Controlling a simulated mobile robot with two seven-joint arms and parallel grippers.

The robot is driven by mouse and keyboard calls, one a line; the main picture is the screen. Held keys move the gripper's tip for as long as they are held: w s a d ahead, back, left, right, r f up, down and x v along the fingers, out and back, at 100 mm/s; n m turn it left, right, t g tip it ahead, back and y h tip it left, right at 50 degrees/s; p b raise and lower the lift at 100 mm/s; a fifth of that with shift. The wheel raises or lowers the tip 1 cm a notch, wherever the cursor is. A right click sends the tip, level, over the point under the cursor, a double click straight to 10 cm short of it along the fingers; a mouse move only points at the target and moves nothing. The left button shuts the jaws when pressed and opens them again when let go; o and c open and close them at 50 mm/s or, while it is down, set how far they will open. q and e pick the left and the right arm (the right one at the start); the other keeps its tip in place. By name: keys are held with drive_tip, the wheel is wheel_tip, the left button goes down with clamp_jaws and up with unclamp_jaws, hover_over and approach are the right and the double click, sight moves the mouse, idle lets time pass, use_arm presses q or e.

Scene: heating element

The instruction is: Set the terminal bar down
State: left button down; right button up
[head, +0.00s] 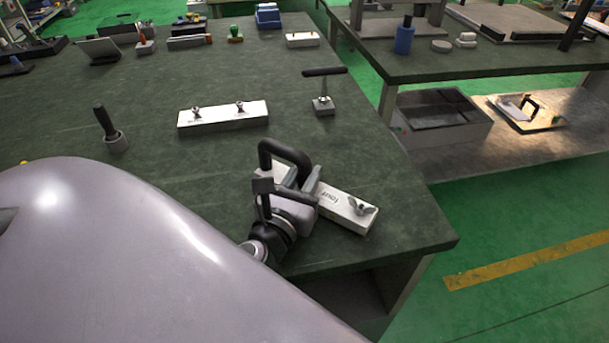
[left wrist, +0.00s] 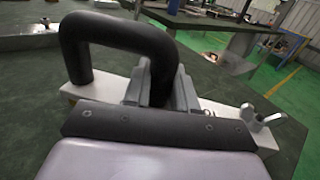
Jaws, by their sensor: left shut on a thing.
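The terminal bar (head: 347,208) is a pale, long block with dark lettering and a wing nut at its near right end. It is over the right front part of the dark green table (head: 400,224). My right gripper is not in view.
A similar pale bar (head: 222,115) with two wing nuts lies farther back. A T-handled tool (head: 323,104) stands right of it, and a black-handled tool (head: 112,132) stands at left. The tabletop between these and my gripper is mostly clear. The table's right edge is close.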

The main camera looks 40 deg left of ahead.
use_arm(q)
drive_tip(key=shift+f+b, duration=0.4)
drive_tip(key=shift+f, duration=0.1)
idle(0.4)
drive_tip(key=c, duration=0.8)
unclamp_jaws()
drive_tip(key=shift+f, duration=0.1)
drive_tip(key=shift+s, duration=0.1)
drive_tip(key=b+v, duration=0.1)
drive_tip(key=v, duration=0.4)
drive_tip(key=shift+s+d, duration=0.1)
drive_tip(key=shift+s, duration=0.25)
drive_tip(key=shift+s+d+b, duration=0.15)
drive_tip(key=shift+s+b, duration=0.15)
drive_tip(key=shift+s, duration=0.3)
drive_tip(key=shift+s+d, duration=0.1)
